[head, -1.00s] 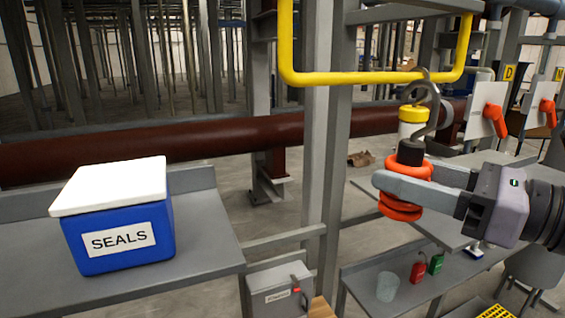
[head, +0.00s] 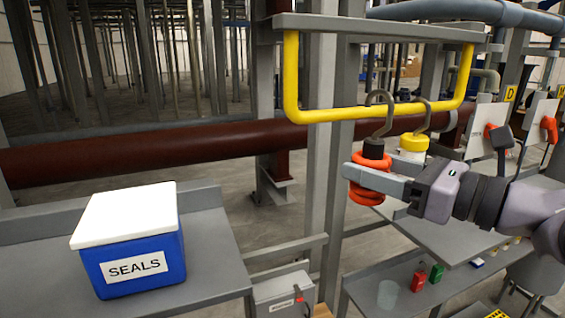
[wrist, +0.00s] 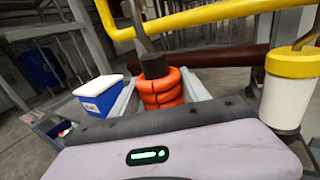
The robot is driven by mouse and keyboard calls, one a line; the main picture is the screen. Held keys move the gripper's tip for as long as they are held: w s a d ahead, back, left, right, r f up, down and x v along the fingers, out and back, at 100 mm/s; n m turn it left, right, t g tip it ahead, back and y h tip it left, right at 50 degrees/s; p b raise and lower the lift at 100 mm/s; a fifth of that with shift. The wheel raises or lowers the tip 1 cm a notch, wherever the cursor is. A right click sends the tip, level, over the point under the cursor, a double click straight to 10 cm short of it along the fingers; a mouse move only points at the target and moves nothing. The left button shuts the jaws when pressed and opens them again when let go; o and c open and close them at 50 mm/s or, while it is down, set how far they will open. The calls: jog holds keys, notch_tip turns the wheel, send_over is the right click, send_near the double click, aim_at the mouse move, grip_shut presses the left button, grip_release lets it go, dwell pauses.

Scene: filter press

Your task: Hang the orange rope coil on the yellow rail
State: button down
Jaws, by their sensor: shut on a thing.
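The orange rope coil (head: 369,184) hangs below a black collar and a grey hook (head: 391,118). My gripper (head: 358,176) is shut on the coil, which is upright between the two fingers. The coil also shows in the wrist view (wrist: 161,90). The yellow rail (head: 340,114) is a U-shaped bar under a grey beam. The hook's open curve overlaps the rail's lower bar in the head view; I cannot tell whether it is around the bar or in front of it. In the wrist view the hook's shank crosses in front of the rail (wrist: 200,15), and its top is out of frame.
A white canister with a yellow cap (head: 413,143) hangs by its own hook just right of the coil. A blue SEALS box (head: 133,262) with a white lid stands on the left bench. A grey post (head: 322,190) rises behind the rail. Red-handled switches (head: 549,128) are at right.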

jog(key=shift+w+a+r, duration=0.15)
jog(key=shift+w+r, duration=0.15)
jog(key=shift+w, duration=0.1)
jog(key=shift+w+a+p, duration=0.3)
jog(key=shift+w+p, duration=0.05)
jog(key=shift+w, duration=0.5)
jog(key=shift+w+a+p, duration=0.25)
jog(key=shift+w+p, duration=0.1)
jog(key=shift+w, duration=0.45)
jog(key=f, duration=0.1)
jog(key=w+f+b, duration=0.1)
jog(key=f+b, duration=0.1)
jog(key=shift+w+a, duration=0.25)
jog(key=shift+c, duration=2.3)
grip_release()
jog(key=shift+d, duration=0.1)
